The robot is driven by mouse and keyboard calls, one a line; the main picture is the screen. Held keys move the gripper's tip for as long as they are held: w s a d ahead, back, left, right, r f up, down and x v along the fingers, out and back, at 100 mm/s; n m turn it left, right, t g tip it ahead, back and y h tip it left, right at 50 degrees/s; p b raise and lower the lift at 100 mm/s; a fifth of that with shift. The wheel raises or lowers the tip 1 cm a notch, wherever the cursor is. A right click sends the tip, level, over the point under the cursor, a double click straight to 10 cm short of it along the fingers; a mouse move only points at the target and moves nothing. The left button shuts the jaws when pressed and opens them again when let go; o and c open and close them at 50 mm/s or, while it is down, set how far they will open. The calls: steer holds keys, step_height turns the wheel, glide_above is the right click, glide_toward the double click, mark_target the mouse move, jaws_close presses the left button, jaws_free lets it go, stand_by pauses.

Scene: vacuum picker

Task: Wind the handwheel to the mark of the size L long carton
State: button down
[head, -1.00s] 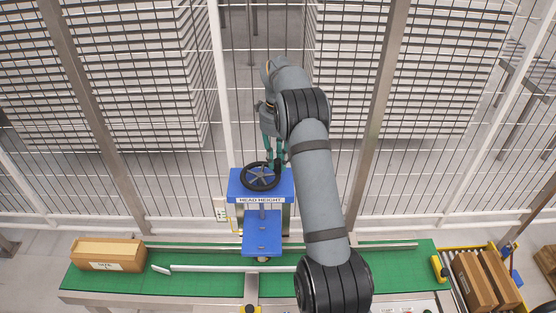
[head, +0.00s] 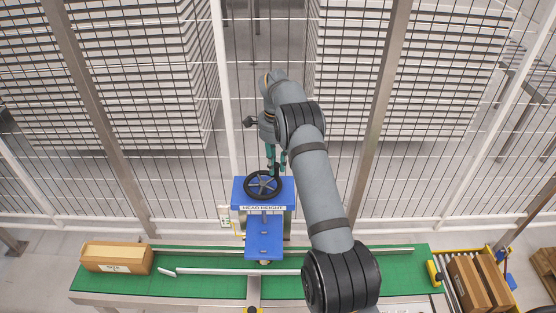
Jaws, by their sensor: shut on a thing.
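The black handwheel (head: 251,194) lies on top of a blue unit labelled HEAD HEIGHT (head: 263,208), in the middle of the view. My gripper (head: 276,173) reaches down from behind and is shut at the upper right of the wheel's rim, seemingly on its handle. The fingertips are small and the exact contact is hard to see. A long brown carton (head: 117,258) stands on the left end of the green belt, with a white label too small to read surely. A small pale plate (head: 225,215) left of the blue unit may be the scale; its marks are unreadable.
The green conveyor (head: 205,285) runs across the front, with metal guide rails (head: 210,271). A blue plate (head: 264,236) hangs over it. More cartons (head: 467,285) stand at the right end. A mesh fence (head: 255,100) rises close behind the unit.

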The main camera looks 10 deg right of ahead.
steer(key=n, duration=0.1)
steer(key=w+a+n+p, duration=0.1)
steer(key=n, duration=0.1)
steer(key=shift+w+r+n+p, duration=0.1)
steer(key=shift+w+n+p, duration=0.2)
steer(key=shift+w+a+n, duration=0.3)
steer(key=shift+a+n, duration=0.1)
steer(key=shift+n, duration=0.7)
steer(key=c, duration=1.7)
jaws_free()
steer(key=shift+s, duration=0.1)
steer(key=shift+o, duration=0.2)
